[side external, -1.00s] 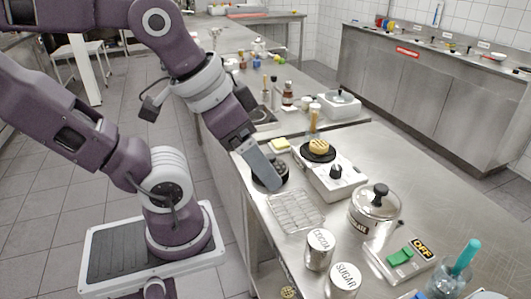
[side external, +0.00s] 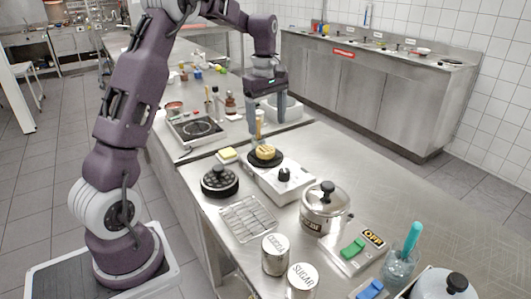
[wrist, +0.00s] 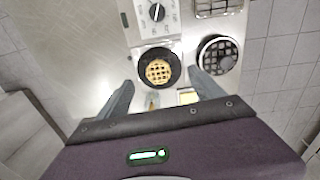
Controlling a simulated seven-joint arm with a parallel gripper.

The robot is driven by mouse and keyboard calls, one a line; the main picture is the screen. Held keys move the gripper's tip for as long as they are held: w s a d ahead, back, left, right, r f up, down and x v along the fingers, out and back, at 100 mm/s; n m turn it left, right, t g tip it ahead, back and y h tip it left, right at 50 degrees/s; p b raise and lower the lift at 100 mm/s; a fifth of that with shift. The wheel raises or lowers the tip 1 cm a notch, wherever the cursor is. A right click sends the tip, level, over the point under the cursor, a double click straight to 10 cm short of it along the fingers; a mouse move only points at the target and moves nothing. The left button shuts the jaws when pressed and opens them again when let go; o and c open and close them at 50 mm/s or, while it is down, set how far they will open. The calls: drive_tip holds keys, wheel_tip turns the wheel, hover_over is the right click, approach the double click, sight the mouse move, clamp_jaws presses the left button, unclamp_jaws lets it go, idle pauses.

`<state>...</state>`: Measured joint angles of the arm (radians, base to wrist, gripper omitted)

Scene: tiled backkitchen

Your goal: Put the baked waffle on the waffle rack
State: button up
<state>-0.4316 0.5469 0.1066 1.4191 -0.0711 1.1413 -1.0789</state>
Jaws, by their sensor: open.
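The baked waffle (side external: 266,152) is round and golden and lies on the dark round plate of the white waffle maker (side external: 284,184). It also shows in the wrist view (wrist: 158,71), ahead of and between my fingers. The waffle rack (side external: 248,219) is an empty wire grid on the steel counter, front left of the waffle maker; part of it shows at the top of the wrist view (wrist: 218,6). My gripper (side external: 268,124) points down, open and empty, above and behind the waffle, apart from it.
A black round lid with a grid (side external: 220,182) lies left of the waffle maker. A steel pot (side external: 325,212), the cocoa tin (side external: 275,255) and the sugar tin (side external: 302,279) stand near the rack. A yellow sponge-like block (side external: 228,155) lies behind the lid.

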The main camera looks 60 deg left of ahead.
sight(265, 149)
drive_tip(key=shift+n, duration=0.8)
drive_tip(key=a+f, duration=0.1)
drive_tip(key=w+a+f, duration=0.1)
drive_tip(key=f, duration=0.1)
drive_tip(key=shift+a+f, duration=0.2)
drive_tip(key=shift+a, duration=0.15)
wheel_tip(265, 149, down, 7)
drive_tip(key=shift+w+r, duration=0.1)
drive_tip(key=shift+r, duration=0.05)
drive_tip(key=c, duration=1.6)
drive_tip(key=r, duration=0.9)
drive_tip(key=shift+d+r, duration=0.2)
drive_tip(key=shift+r, duration=0.15)
drive_tip(key=shift+c, duration=0.2)
drive_tip(key=s+d+f, duration=0.3)
drive_tip(key=s+d, duration=1.2)
drive_tip(key=f, duration=1)
drive_tip(key=shift+s+d, duration=0.3)
